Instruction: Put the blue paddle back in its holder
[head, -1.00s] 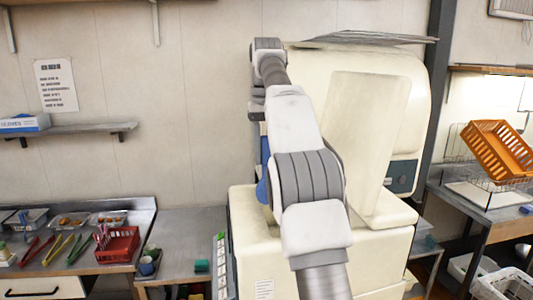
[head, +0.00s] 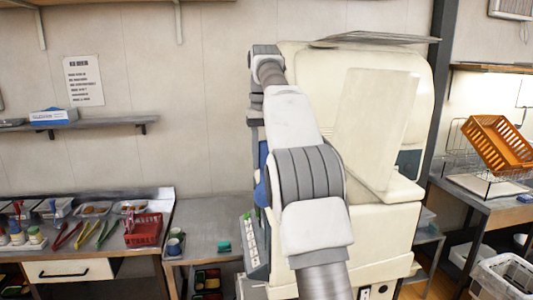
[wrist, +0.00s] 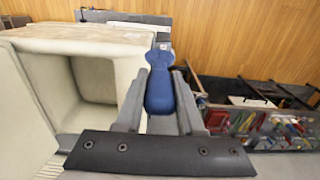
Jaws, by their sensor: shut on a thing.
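The blue paddle (wrist: 160,90) is between the two fingers of my gripper (wrist: 160,88) in the wrist view. My gripper is shut on its rounded blue handle. The handle's narrower end points up in that view, toward a small grey part (wrist: 162,40) beside the cream machine. I cannot tell whether that part belongs to the paddle or is its holder. In the head view only slivers of blue, likely the paddle (head: 260,193), show left of my arm. My arm hides my gripper there. No holder can be clearly made out.
The large cream machine (head: 400,90) stands close behind and right of my arm. A metal counter (head: 205,222) with cups is to its left, then a table with tongs and a red basket (head: 144,230). An orange basket (head: 497,146) sits at the right.

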